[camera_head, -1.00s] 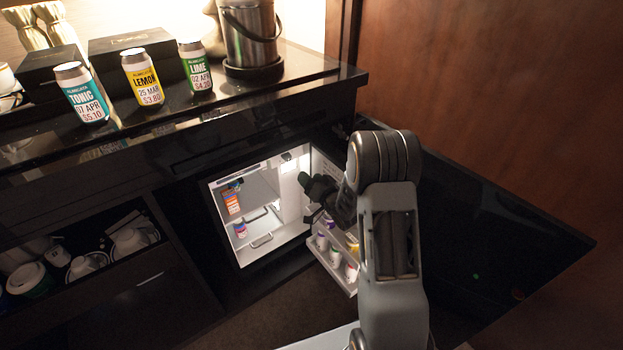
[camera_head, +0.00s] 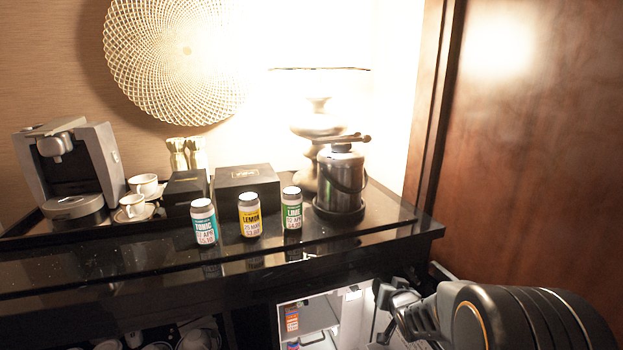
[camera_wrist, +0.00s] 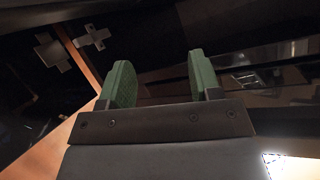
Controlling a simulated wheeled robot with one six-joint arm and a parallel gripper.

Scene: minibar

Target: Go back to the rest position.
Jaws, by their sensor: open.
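My gripper (camera_wrist: 158,82) shows in the wrist view with its two green fingers apart and nothing between them. Dark cabinet surfaces lie beyond the fingers. In the head view, my arm enters at the lower right, in front of the open minibar fridge (camera_head: 322,312). The wrist end of my arm is beside the fridge opening, but the fingertips cannot be made out there. The lower part of the fridge and most of its door are out of frame or hidden by my arm.
A wooden panel (camera_head: 520,150) closes off the right side.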

